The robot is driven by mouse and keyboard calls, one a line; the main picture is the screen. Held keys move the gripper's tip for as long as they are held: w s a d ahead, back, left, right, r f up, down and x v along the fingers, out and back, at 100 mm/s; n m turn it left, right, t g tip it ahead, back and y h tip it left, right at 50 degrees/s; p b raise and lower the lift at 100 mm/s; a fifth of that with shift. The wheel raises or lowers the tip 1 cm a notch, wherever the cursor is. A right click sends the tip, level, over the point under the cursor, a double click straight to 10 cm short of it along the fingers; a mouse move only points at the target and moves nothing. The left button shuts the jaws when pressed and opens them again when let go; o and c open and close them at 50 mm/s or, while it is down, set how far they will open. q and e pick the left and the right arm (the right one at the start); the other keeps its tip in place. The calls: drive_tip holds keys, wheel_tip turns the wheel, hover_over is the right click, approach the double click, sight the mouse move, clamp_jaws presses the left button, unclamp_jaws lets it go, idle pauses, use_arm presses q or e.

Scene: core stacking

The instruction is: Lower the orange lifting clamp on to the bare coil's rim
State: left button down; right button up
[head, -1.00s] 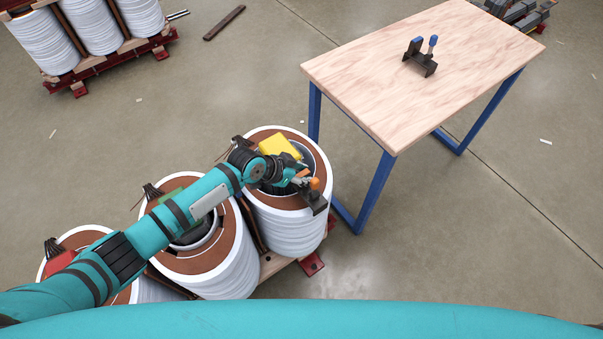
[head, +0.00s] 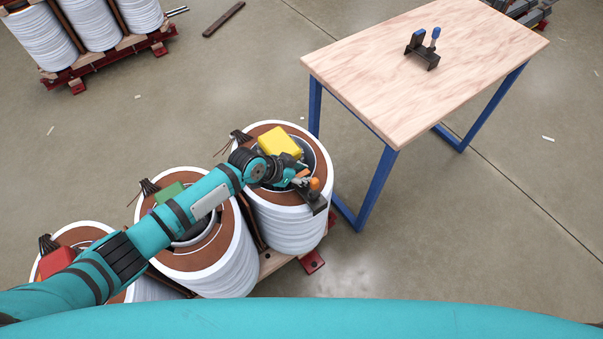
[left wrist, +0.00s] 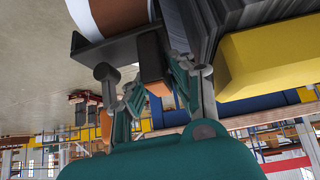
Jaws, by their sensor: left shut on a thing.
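The orange lifting clamp, with an orange knob and dark body (head: 313,198), is at the right front rim of the far right coil (head: 286,225). My left gripper (head: 298,178) is shut on it, above the coil's top near the inner opening. In the left wrist view the fingers (left wrist: 155,95) close on the clamp's orange part, and its dark grey bar (left wrist: 110,50) lies across the coil's brown and white edge (left wrist: 118,16). I cannot tell whether the clamp touches the rim. My right gripper is not in view.
A yellow block (head: 280,142) sits on this coil's top. Two neighbouring coils carry a green block (head: 169,192) and a red block (head: 57,262). A wooden table (head: 400,100) stands close on the right, bearing a blue-handled clamp (head: 424,50). Open floor lies beyond.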

use_arm(q)
drive_tip(key=shift+f, duration=0.2)
drive_tip(key=c, duration=1.1)
unclamp_jaws()
drive_tip(key=shift+c, duration=0.2)
drive_tip(key=shift+o, duration=0.4)
drive_tip(key=shift+f, duration=0.15)
drive_tip(key=v, duration=1.2)
